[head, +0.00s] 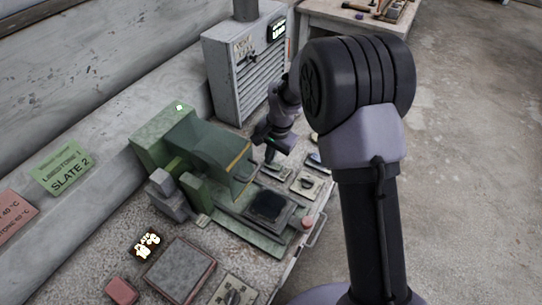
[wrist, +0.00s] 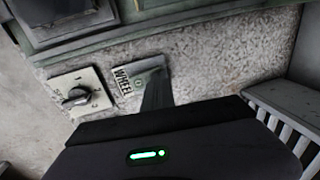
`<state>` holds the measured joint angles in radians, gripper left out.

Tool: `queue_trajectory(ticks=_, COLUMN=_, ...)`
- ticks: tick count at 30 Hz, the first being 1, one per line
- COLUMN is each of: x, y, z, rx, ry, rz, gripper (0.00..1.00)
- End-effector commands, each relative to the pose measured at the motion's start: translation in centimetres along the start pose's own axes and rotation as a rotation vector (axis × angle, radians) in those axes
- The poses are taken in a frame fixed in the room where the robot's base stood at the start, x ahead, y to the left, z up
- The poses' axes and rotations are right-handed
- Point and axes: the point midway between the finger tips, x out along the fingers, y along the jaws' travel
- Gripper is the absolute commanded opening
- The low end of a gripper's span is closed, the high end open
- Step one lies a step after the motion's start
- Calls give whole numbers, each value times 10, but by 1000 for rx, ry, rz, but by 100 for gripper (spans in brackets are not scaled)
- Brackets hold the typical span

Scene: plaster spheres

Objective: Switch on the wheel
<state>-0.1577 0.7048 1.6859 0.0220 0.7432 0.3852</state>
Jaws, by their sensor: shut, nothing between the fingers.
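The green grinding machine (head: 190,150) stands on the bench, its curved wheel guard (head: 222,150) facing right; the wheel itself is hidden. A small green light (head: 179,107) glows on top of it. In the wrist view a pale plate marked WHEEL (wrist: 127,88) lies on the speckled bench top beside the machine. My gripper (wrist: 157,92) is shut and empty, its dark fingertips at the plate's right end and hiding part of it. I cannot tell whether they touch it. In the head view my gripper (head: 270,154) is just right of the guard.
A plate with a rotary knob (wrist: 80,95) lies left of the WHEEL plate. A grey slatted cabinet (head: 245,65) stands behind the machine. A dark square slab (head: 180,269) and a red block (head: 122,291) lie in front. Floor to the right is clear.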

Motion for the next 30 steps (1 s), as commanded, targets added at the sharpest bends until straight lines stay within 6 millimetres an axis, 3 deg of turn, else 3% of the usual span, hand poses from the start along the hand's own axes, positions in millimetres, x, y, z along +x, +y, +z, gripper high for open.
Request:
queue_trajectory(ticks=12, x=-4, y=16, z=3, rx=1, ry=-7, rz=6, gripper=0)
queue_trajectory(ticks=21, x=-7, y=15, z=2, rx=1, ry=-4, rz=3, gripper=0)
queue_trajectory(ticks=25, x=-27, y=14, z=-1, rx=1, ry=-4, rz=3, gripper=0)
queue_trajectory(ticks=30, x=-68, y=13, z=-4, rx=0, ry=-3, rz=2, gripper=0)
